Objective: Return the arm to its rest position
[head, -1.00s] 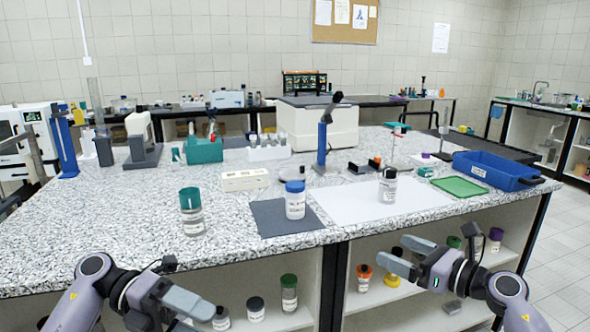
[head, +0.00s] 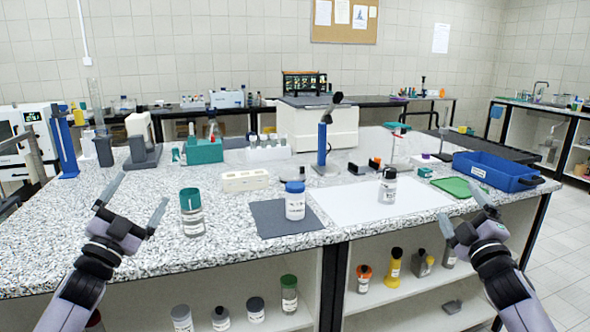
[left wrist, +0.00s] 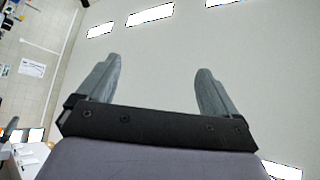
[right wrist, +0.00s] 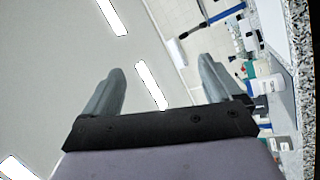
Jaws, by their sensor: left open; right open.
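My left gripper (head: 134,202) is open and empty, raised over the front left part of the speckled bench (head: 150,262), with its fingers pointing up and away. In the left wrist view its two fingers (left wrist: 157,82) are spread with only ceiling between them. My right gripper (head: 458,208) is open and empty at the bench's front right edge. In the right wrist view its fingers (right wrist: 160,88) are apart with nothing between them. Neither gripper touches any object that I can see.
A teal-lidded jar (head: 192,214) stands right of my left gripper. A blue-lidded white jar (head: 295,201) stands on a dark mat (head: 268,221). A black-lidded jar (head: 387,187) stands on a white sheet (head: 345,205). A green mat (head: 457,188) and blue tray (head: 493,180) are near my right gripper.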

